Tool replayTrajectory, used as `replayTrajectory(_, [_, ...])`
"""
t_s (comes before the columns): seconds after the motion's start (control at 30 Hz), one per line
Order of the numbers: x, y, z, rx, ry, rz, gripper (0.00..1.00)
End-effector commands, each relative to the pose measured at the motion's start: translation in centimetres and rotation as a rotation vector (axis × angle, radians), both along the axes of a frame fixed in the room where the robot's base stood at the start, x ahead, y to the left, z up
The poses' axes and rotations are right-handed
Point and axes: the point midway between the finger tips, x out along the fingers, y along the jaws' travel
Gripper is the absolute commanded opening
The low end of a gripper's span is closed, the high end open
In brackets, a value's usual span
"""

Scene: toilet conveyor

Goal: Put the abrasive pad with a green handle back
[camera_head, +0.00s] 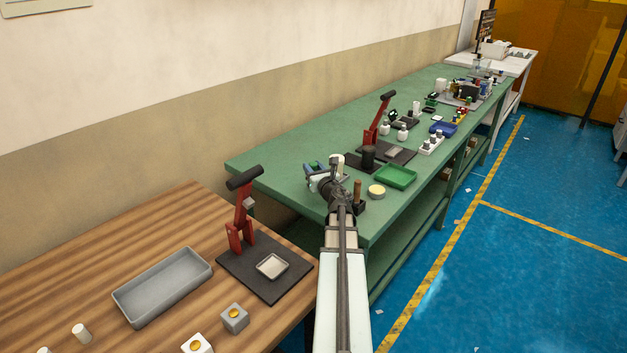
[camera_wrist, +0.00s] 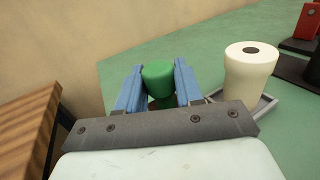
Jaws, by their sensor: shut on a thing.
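The abrasive pad with a green handle shows in the wrist view by its round green handle (camera_wrist: 159,74), between the two blue fingers of my gripper (camera_wrist: 158,88). My gripper is shut on the handle. The pad part below is mostly hidden by the handle and my gripper. In the head view my gripper (camera_head: 314,176) is over the near left end of the green table (camera_head: 385,226). I cannot tell whether the pad touches the tabletop.
A white cylinder (camera_wrist: 248,75) stands on a grey tray (camera_wrist: 267,108) right of my gripper. A black cylinder (camera_head: 368,157), a green tray (camera_head: 397,177), a round tin (camera_head: 376,192) and a red-handled press (camera_head: 377,122) stand nearby. The wooden table (camera_head: 90,260) is at left.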

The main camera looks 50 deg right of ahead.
Motion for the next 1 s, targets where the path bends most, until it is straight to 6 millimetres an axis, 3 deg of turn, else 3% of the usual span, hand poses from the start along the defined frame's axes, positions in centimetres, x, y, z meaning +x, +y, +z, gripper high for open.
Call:
replayTrajectory(0.5, [0.0, 0.0, -4.0, 0.002, -0.001, 0.0, 0.05])
replayTrajectory(0.97, [0.0, 0.0, -4.5, 0.0, 0.0, 0.0, 0.05])
replayTrajectory(1.0, [0.0, 0.0, -4.5, 0.0, 0.0, 0.0, 0.4])
